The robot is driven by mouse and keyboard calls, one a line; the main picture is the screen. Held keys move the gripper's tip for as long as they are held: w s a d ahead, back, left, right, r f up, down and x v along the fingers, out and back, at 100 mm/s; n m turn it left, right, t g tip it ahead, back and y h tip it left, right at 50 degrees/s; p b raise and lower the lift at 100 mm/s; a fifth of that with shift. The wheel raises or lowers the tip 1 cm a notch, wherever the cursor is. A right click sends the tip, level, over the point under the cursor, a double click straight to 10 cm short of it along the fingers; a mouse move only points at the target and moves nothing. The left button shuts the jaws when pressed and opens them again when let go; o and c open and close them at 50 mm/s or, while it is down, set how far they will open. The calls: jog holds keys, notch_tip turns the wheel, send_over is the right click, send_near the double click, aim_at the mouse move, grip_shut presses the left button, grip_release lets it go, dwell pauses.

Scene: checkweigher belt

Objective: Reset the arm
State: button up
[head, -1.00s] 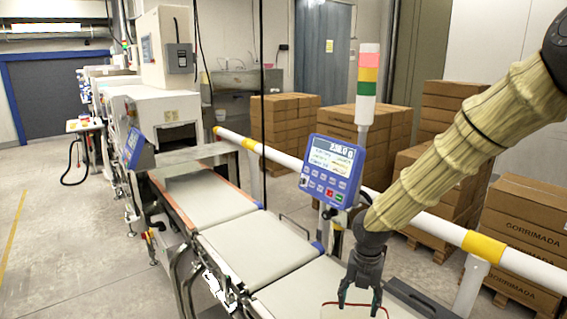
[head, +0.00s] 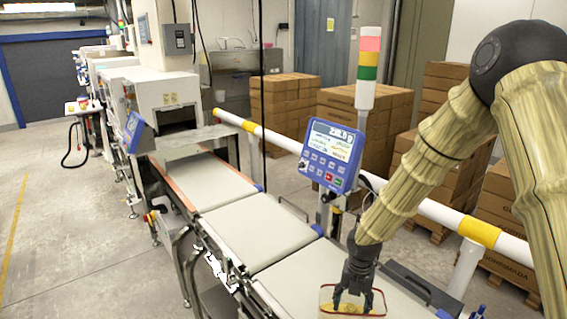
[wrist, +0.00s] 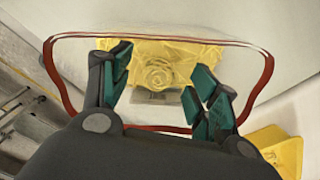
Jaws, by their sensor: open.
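My gripper (head: 352,304) is open at the lower part of the head view, over the belt. A clear container with a red rim (head: 322,300) surrounds or lies just below its fingers. In the wrist view the red rim (wrist: 268,78) spans the frame around my gripper (wrist: 158,88). Its two dark fingers with green pads stand apart. A crumpled yellow package (wrist: 172,62) shows between and beyond them, not visibly gripped. I cannot tell whether the fingers touch it.
The pale conveyor belt (head: 237,232) runs to a white machine (head: 165,98). A blue display (head: 332,157) and a signal tower (head: 368,72) stand near my arm. A white and yellow rail (head: 430,208) runs behind, with stacked cartons (head: 287,98) beyond. A yellow object (wrist: 280,150) lies lower right in the wrist view.

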notch_tip(320, 180, up, 10)
jog(key=m+b, duration=0.1)
jog(key=b, duration=0.2)
jog(key=shift+r+m, duration=0.2)
jog(key=shift+m, duration=0.2)
dwell(0.6)
